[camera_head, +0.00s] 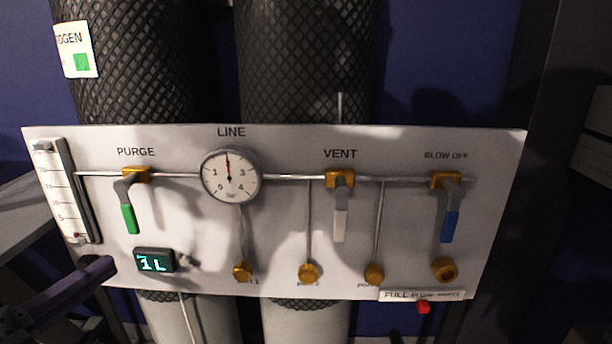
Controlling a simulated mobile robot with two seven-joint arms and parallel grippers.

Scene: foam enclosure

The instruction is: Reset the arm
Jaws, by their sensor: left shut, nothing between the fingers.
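My left gripper (96,270) comes in at the lower left of the head view, dark with a purple-tinted link behind it. Its fingers look shut and empty. My right gripper is not in view.
Brass knobs line the bottom. Two mesh-wrapped cylinders (305,60) stand behind. A grey surface (30,215) lies left.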

